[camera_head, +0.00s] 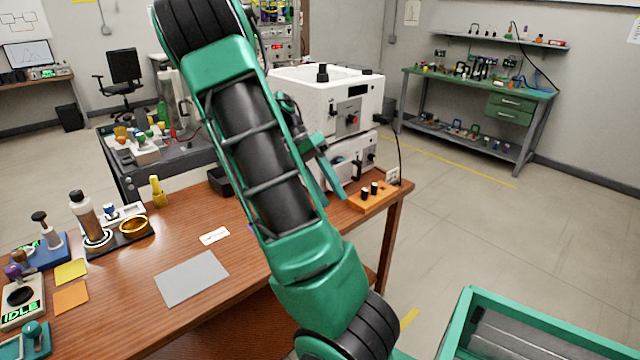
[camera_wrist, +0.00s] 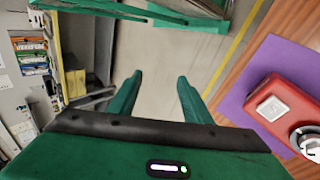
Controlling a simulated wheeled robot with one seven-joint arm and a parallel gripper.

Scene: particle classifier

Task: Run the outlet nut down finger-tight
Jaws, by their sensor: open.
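The white classifier machine (camera_head: 335,95) stands at the back right of the wooden bench, with a black knob (camera_head: 322,73) on top and small controls on its front. I cannot make out an outlet nut for sure in either view. My gripper (camera_head: 332,180) is in front of the machine's lower part, partly hidden behind my arm. In the wrist view my gripper (camera_wrist: 158,88) is open, its two green fingers apart with only floor showing between them.
An orange block with black knobs (camera_head: 372,194) sits at the bench's right end. A red device (camera_wrist: 285,108) lies on a purple mat (camera_wrist: 285,65), right of my fingers. A grey sheet (camera_head: 192,279) lies on the bench. A black-and-gold fixture (camera_head: 122,238) stands left.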

